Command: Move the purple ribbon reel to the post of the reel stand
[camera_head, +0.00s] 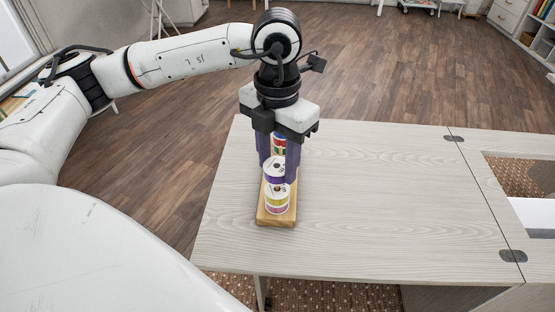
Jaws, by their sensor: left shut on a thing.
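My left gripper (278,172) points down over the table with its dark purple fingers shut on the purple ribbon reel (274,176). The reel has a white top with a dark centre hole. The wooden reel stand (277,221) lies on the table below the gripper. A yellow and pink reel (277,201) sits on the stand's near end. The purple reel shows just behind and above it, and I cannot tell whether it touches the stand. Another reel with red, green and blue bands (279,143) shows between the fingers farther back. The post is hidden. My right gripper is out of view.
The pale wood-grain table (390,205) is bare to the right of the stand. At its right is an opening (525,176), with hinges along the joint before it. The table's left edge runs close to the stand. Drawers and shelves stand at the far right.

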